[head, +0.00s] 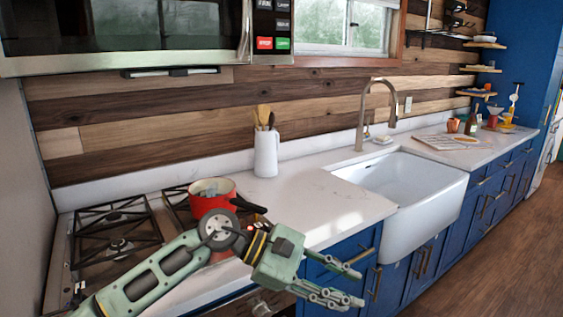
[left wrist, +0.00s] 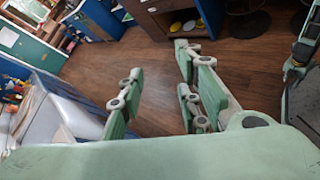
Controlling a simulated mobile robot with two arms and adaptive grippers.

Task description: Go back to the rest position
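My left gripper (head: 357,286) reaches in from the lower left in the head view, in front of the blue cabinets below the counter. Its fingers are spread apart with nothing between them. The left wrist view also shows the left gripper (left wrist: 157,75) open and empty, with wooden floor beyond the fingers. My left arm (head: 150,283) passes in front of the stove and partly hides it. My right gripper does not show in either view; part of my own green body shows at the right edge of the left wrist view.
A red pot (head: 212,203) with a dark handle sits on the stove (head: 112,247), close behind my left arm. A white utensil holder (head: 266,155) stands on the counter (head: 318,199). The white sink (head: 425,203) is right of it. Open wooden floor (head: 490,270) lies at the right.

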